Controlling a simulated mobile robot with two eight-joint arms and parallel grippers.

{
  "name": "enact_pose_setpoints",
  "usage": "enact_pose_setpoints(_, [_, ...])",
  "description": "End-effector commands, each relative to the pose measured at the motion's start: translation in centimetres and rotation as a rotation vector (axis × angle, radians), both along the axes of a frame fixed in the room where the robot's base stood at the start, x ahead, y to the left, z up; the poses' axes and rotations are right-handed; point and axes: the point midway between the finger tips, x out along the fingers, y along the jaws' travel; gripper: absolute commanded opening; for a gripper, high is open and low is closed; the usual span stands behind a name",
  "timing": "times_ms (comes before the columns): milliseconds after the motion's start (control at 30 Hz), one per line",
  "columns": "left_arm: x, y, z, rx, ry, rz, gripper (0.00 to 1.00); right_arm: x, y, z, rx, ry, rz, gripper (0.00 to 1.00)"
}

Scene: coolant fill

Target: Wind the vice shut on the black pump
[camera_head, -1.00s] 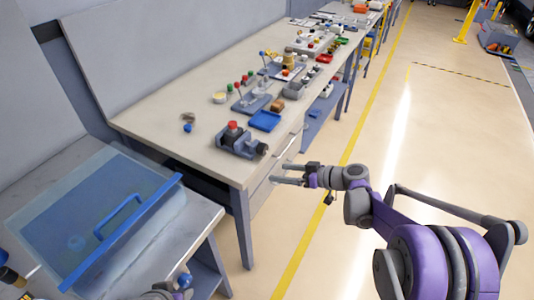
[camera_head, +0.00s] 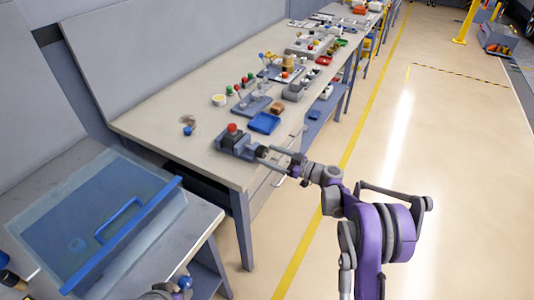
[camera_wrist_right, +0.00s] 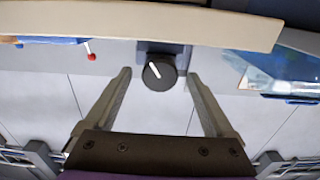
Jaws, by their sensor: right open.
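The grey vice (camera_head: 225,147) sits near the front edge of the bench. A small dark body with a red top (camera_head: 232,127) stands at its jaws and seems to be the black pump; the jaw gap is too small to make out. The vice's round black knob (camera_wrist_right: 166,80) has a white mark and faces my right wrist camera. My right gripper (camera_head: 268,154) is open at the knob end of the vice. In the right wrist view its fingers lie on either side of the knob, with gaps on both sides.
A blue tray (camera_head: 264,123) and a grey stand with coloured knobs (camera_head: 250,105) are behind the vice. A clear blue-handled cover (camera_head: 95,215) lies on the lower table at left. The floor (camera_head: 440,170) to the right is clear.

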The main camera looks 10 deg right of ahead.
Motion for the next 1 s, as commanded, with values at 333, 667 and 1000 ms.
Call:
enact_pose_setpoints(333, [0.07, 0.0, 0.25, 0.0, -0.001, 0.0, 0.5, 0.95, 1.31, -0.03, -0.001, 0.001, -0.001, 0.89])
enact_pose_setpoints(667, [0.06, 0.0, 0.24, 0.0, -0.001, 0.0, 0.5, 0.92, 1.28, -0.02, 0.0, 0.001, 0.0, 0.53])
enact_pose_setpoints(1000, [0.04, 0.0, 0.18, 0.0, -0.001, 0.0, 0.5, 0.91, 1.27, -0.03, 0.003, 0.006, 0.0, 0.03])
